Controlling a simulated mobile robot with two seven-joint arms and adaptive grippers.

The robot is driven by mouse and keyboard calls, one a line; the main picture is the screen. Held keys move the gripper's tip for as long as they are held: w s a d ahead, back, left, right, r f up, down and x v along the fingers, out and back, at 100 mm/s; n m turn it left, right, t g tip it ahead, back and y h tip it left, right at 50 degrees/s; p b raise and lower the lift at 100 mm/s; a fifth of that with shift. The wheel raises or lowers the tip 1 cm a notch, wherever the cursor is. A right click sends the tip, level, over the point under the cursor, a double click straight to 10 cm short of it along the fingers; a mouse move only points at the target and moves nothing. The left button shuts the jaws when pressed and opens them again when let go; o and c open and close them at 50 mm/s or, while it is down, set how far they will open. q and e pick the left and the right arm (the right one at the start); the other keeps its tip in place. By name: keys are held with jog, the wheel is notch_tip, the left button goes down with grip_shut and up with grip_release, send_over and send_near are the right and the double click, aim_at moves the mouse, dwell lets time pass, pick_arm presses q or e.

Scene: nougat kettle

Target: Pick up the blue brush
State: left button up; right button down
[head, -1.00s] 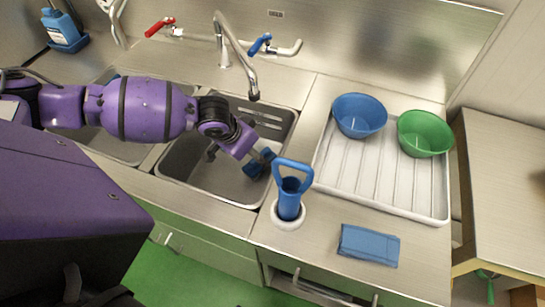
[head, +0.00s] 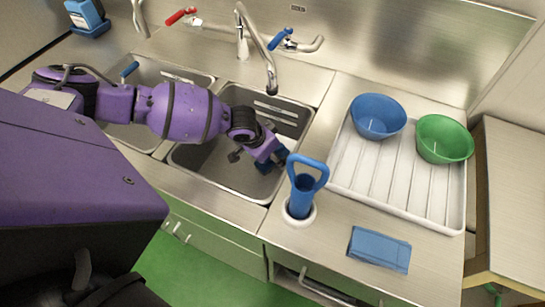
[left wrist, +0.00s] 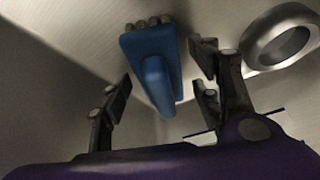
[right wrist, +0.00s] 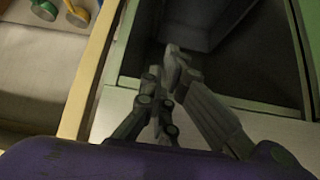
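The blue brush (left wrist: 150,60) has a raised blue handle and pale bristles at its far end in the left wrist view. It lies between the spread fingers of my left gripper (left wrist: 165,85), with gaps showing beside the handle. In the head view, my left gripper (head: 274,160) reaches down into the right sink basin, and blue parts of the brush (head: 265,168) show around its fingertips. The gripper hides much of the brush there. My right gripper (right wrist: 172,62) is shut and empty in the right wrist view, and is outside the head view.
A blue D-handled tool (head: 303,192) stands in a white holder (head: 299,217) right of the basin. A folded blue cloth (head: 379,250) lies in front. A blue bowl (head: 378,117) and green bowl (head: 444,139) sit on a white drainer (head: 440,213). The tap (head: 268,60) hangs over the basin.

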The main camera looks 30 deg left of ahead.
pick_arm(q)
jog(key=c, duration=1)
jog(key=shift+r, duration=0.1)
